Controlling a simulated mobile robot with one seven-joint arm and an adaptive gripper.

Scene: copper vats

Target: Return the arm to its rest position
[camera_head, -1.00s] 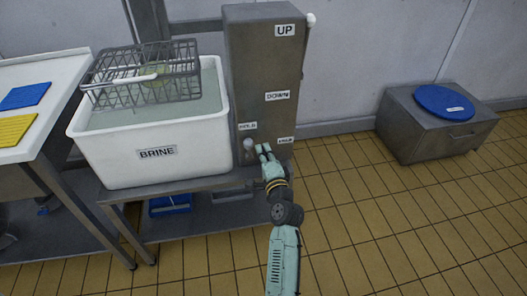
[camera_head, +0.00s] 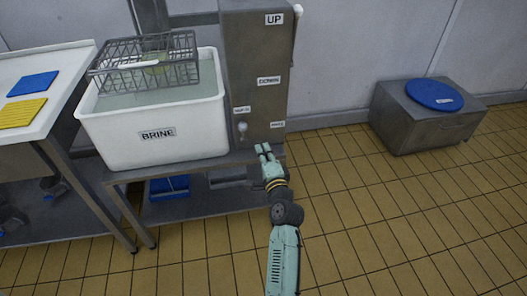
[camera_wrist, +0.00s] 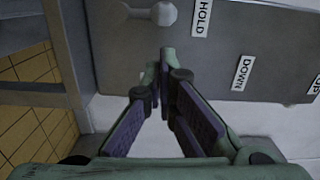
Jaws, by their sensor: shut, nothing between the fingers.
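My gripper (camera_head: 264,150) is in front of the lower part of a grey control column (camera_head: 254,55), just below a pale round knob (camera_head: 242,127). Its fingers are shut and empty. In the wrist view the fingertips of my gripper (camera_wrist: 166,60) come together below the knob (camera_wrist: 163,13), apart from it in the picture. The column face carries labels reading UP, DOWN and HOLD, and one more too small to read. My arm reaches forward from the bottom of the head view.
Left of the column, a white BRINE tank (camera_head: 155,133) with a wire basket (camera_head: 145,62) stands on a grey stand. A table (camera_head: 60,65) with blue and yellow boards is at far left. A grey box (camera_head: 400,125) with a blue lid stands right. The tiled floor between is clear.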

